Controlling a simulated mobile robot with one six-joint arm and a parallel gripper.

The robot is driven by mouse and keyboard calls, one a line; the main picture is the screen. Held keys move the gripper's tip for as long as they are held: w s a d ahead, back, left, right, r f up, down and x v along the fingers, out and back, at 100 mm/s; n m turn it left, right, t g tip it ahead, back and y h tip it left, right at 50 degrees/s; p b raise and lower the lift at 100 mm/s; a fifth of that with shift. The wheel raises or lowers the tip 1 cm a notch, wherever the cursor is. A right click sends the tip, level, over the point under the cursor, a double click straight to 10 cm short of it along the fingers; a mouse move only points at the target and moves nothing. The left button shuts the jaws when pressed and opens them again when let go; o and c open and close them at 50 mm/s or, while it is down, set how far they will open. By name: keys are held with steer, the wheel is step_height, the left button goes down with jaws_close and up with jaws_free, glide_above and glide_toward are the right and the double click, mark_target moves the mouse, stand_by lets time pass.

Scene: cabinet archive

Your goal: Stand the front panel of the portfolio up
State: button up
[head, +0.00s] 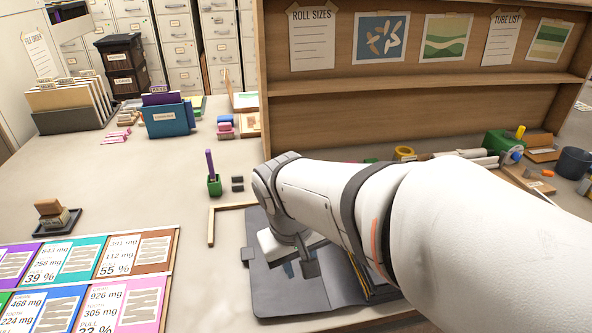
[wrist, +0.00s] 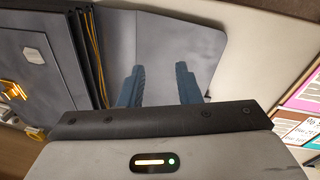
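The portfolio's dark grey front panel (head: 275,295) lies flat on the table in the head view, with a small tab at its left edge. In the wrist view the panel (wrist: 165,40) spreads out beyond my fingers. The portfolio's pleated body (wrist: 90,50), with yellow-orange lines along the folds, is on the left there; in the head view my arm hides most of it. My gripper (wrist: 158,84) has its two blue fingers apart with nothing visible held between them. It is over the panel in the head view (head: 298,268); I cannot tell whether it touches.
Wooden strips (head: 211,226) lie behind the panel. Colored cards (head: 90,275) cover the front left. A wooden shelf unit (head: 420,95) closes off the back right. Bare table lies left of the panel.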

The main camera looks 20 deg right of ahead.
steer(key=w+d+f+g+h+b, duration=0.1)
steer(key=w+d+f+h+b, duration=0.1)
steer(key=w+d+h, duration=0.1)
steer(key=w+d+f+m+g+h+b, duration=0.1)
steer(key=w+d+f+g+h+b, duration=0.1)
steer(key=d, duration=0.4)
steer(key=w+d+f+g+h+b, duration=0.2)
steer(key=w+d+f+h, duration=0.1)
steer(key=h, duration=0.3)
steer(key=shift+w+d+m, duration=0.3)
steer(key=shift+w+d, duration=0.3)
steer(key=shift+d, duration=0.15)
steer(key=w+h, duration=0.1)
steer(key=w, duration=0.1)
steer(key=w+d+f+h+b, duration=0.1)
steer(key=w+h, duration=0.1)
steer(key=w+t+h+b, duration=0.1)
steer(key=w+h, duration=0.1)
steer(key=shift+w+d+f, duration=0.15)
steer(key=shift+w+d, duration=0.05)
steer(key=shift+d, duration=0.1)
steer(key=d, duration=0.2)
steer(key=s+d, duration=0.1)
steer(key=d, duration=0.2)
steer(key=d+p, duration=0.1)
steer(key=d, duration=0.1)
steer(key=shift+s+d, duration=0.15)
steer(key=shift+d, duration=0.15)
jaws_close()
